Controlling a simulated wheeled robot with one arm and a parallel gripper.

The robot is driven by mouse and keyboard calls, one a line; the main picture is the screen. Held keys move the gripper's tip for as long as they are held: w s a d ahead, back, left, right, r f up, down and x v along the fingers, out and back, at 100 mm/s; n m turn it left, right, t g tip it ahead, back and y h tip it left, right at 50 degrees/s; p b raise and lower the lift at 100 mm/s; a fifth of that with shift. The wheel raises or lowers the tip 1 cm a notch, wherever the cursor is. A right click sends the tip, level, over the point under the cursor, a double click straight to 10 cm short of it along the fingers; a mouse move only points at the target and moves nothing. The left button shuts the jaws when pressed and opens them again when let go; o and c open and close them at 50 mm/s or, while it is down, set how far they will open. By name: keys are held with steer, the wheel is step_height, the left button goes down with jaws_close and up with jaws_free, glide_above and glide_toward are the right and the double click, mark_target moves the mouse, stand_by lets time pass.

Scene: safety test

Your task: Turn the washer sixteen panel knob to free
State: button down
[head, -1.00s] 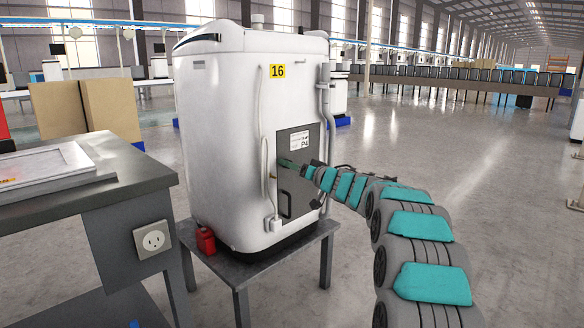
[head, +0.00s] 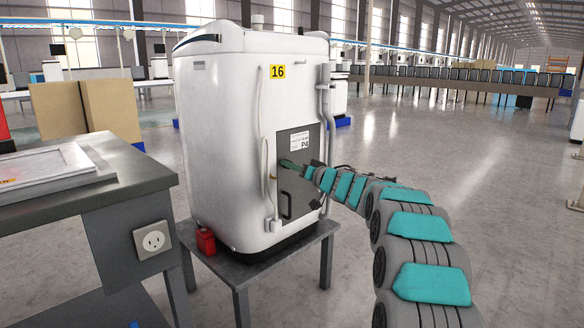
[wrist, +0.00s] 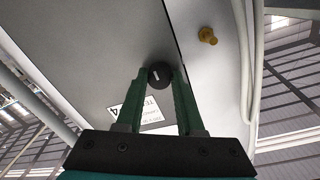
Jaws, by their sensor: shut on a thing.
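The white washer (head: 225,130) carries a yellow 16 label (head: 277,72) and stands on a dark table. Its grey panel (head: 299,200) has a white label reading P4 (head: 300,142) and a dark handle low down. In the wrist view the black round knob (wrist: 160,74) with a white mark sits on the grey panel (wrist: 100,50). My gripper (wrist: 161,80) has its two green fingers on either side of the knob, shut on it. In the head view my gripper (head: 287,163) reaches the upper left of the panel, and the knob is hidden there.
A brass fitting (wrist: 207,36) sticks out beside the panel. A white pipe (head: 325,130) runs down the washer's right edge. A red can (head: 206,240) stands on the dark table (head: 240,271). A grey workbench (head: 140,170) is at left; floor at right is clear.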

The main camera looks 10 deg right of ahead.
steer(key=shift+d+n, duration=0.1)
steer(key=shift+n, duration=0.3)
steer(key=n, duration=0.8)
steer(key=n+y+b, duration=0.1)
steer(key=n, duration=0.8)
steer(key=shift+f+n, duration=0.2)
steer(key=shift+n, duration=0.4)
steer(key=c, duration=0.5)
jaws_free()
